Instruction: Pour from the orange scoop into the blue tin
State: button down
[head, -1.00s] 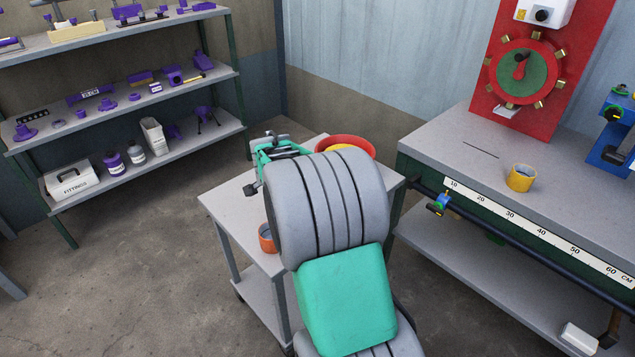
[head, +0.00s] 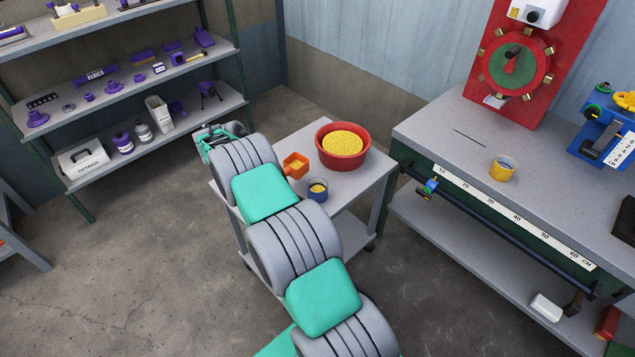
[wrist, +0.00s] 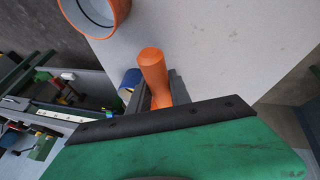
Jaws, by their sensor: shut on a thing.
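My gripper (wrist: 158,92) is shut on the handle of the orange scoop (wrist: 152,66) in the wrist view. Part of the tin also shows in the wrist view (wrist: 129,79), beside the fingers. I cannot tell how high the scoop is or how far it is tilted.
A red bowl (head: 343,163) of yellow grains stands behind the tin on the trolley (head: 362,186). An orange pot (wrist: 121,12) shows in the wrist view. The workbench (head: 445,130) on the right holds a yellow cup (head: 502,172). Shelves (head: 190,115) stand at the left.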

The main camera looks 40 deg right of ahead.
jog(key=shift+r+p, duration=1.4)
jog(key=shift+r, duration=1.15)
jog(key=s+a+r+n+t, duration=0.3)
jog(key=a+r+n, duration=0.4)
jog(key=a+r, duration=0.8)
jog(key=s+a+r+n+t+y, duration=0.1)
jog(key=s+a+r+n+t, duration=0.2)
jog(key=s+a, duration=0.7)
jog(key=shift+s+a+r+n+y, duration=0.15)
jog(key=shift+s+r+n+y, duration=0.25)
jog(key=shift+s+r+n, duration=1.5)
jog(key=shift+w+f+n, duration=0.35)
jog(key=shift+f+n, duration=0.15)
jog(key=shift+f, duration=0.25)
